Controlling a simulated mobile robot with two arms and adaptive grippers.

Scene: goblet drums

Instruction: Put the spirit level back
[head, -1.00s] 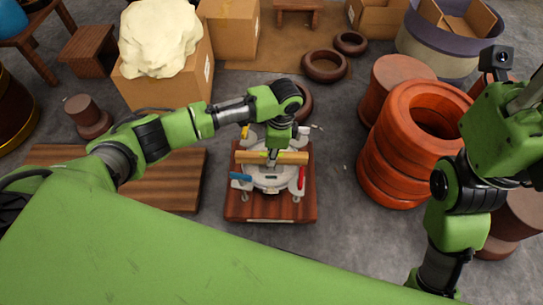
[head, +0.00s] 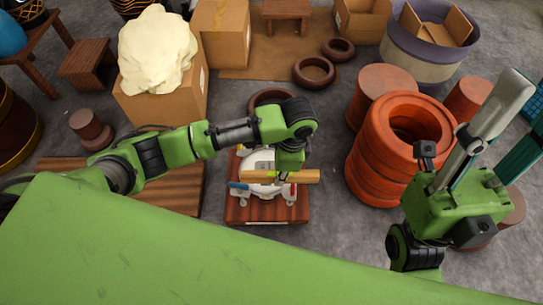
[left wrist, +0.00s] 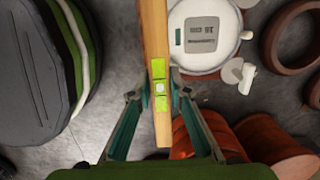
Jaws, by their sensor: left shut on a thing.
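The spirit level is a long yellow-brown wooden bar (head: 260,176) with bright green vial parts, which show in the left wrist view (left wrist: 158,68). My left gripper (head: 284,177) is shut on the bar near its middle. In the left wrist view, the left gripper's teal fingers (left wrist: 160,103) close on both sides of the level. The bar is over a white round-topped device (head: 260,160) on a reddish wooden platform (head: 265,214); the gap below the bar is hard to judge. My right gripper (head: 517,118) is raised at the right, fingers apart and empty.
Red and blue tool handles lie beside the device. A cardboard box (head: 160,105) with a cream lump stands behind my left arm. A low wooden pallet (head: 170,197) lies left. Grey floor is open right of the platform.

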